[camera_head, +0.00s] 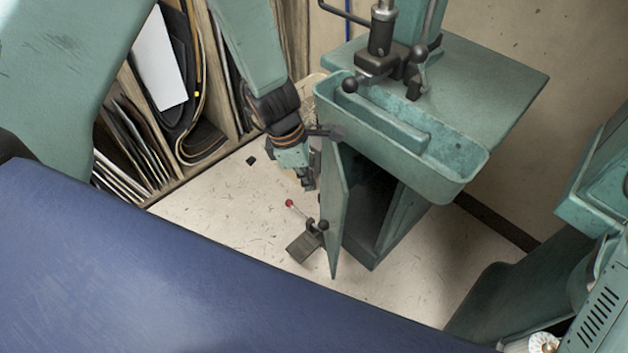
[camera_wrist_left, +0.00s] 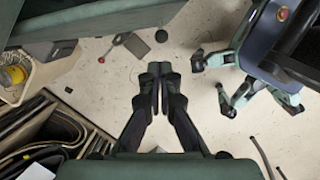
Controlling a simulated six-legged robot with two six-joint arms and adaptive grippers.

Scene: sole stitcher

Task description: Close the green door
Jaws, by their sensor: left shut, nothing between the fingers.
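The green door (camera_head: 335,208) is a thin, narrow panel on the front of the green machine's cabinet (camera_head: 404,217). It stands ajar, swung out toward me, and the dark inside of the cabinet shows to its right. My left gripper (camera_head: 308,184) is in front of the door's outer face, on its left side. In the left wrist view the two dark fingertips (camera_wrist_left: 157,78) are together with nothing between them. I cannot tell whether the gripper touches the door. My right gripper is in neither view.
A foot pedal (camera_head: 304,246) with a red-tipped lever is on the floor below the door; it also shows in the left wrist view (camera_wrist_left: 134,44). A wooden rack (camera_head: 207,72) with leather sheets stands at the left. Another green machine (camera_head: 603,300) stands at the right.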

